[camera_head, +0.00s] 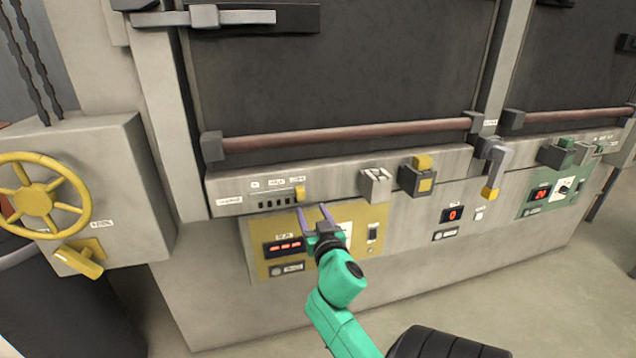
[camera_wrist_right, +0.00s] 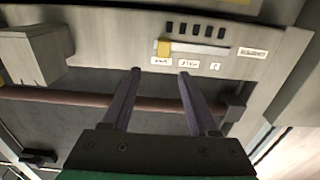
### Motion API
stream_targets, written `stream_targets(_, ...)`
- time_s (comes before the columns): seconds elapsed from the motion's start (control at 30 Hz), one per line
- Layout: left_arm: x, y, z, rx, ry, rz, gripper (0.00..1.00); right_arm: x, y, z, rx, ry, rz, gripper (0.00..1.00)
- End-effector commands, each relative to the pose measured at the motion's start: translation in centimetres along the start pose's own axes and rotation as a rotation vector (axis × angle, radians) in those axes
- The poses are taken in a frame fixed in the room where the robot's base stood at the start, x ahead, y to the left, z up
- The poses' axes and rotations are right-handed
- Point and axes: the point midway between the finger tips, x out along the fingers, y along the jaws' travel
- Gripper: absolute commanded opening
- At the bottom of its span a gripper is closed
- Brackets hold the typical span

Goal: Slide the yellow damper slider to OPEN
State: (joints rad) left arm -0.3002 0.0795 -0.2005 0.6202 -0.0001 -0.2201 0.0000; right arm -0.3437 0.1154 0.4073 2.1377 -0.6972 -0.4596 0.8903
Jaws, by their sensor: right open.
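The yellow damper slider (camera_head: 299,193) sits at the right end of a short horizontal track on the grey panel strip under the left door. It also shows in the right wrist view (camera_wrist_right: 164,47), at the left end of its track. Small labels line the track, too small to read surely. My right gripper (camera_head: 312,212) has its purple fingers apart and empty, just below the slider in the head view. In the right wrist view the open fingertips (camera_wrist_right: 160,72) lie short of the slider, which appears between and beyond them. My left gripper is not in view.
A grey block knob (camera_head: 376,184) and a yellow-and-dark block (camera_head: 417,176) stick out right of the slider. A yellow panel (camera_head: 374,216) with a red display lies below. A reddish door bar (camera_head: 345,134) runs above. A yellow handwheel (camera_head: 35,202) stands far left.

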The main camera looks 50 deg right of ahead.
Motion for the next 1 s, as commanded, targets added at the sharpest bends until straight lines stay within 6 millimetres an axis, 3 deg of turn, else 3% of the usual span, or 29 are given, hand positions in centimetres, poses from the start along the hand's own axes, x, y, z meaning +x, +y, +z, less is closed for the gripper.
stream_targets(0.1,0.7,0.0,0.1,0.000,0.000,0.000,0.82,-3.2,0.1,0.4,0.003,-0.004,0.003,0.60)
stream_targets(0.3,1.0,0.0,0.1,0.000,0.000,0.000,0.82,-5.5,0.1,0.1,0.001,-0.001,0.002,0.60)
stream_targets(0.87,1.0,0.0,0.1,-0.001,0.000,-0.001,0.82,-5.5,0.1,0.1,0.000,-0.001,0.001,0.60)
stream_targets(0.93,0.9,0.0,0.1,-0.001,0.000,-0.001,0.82,-5.3,-0.2,0.7,-0.003,-0.016,-0.006,0.60)
stream_targets(1.0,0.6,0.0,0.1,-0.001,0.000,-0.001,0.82,-4.7,-0.9,3.1,-0.014,-0.067,-0.027,0.60)
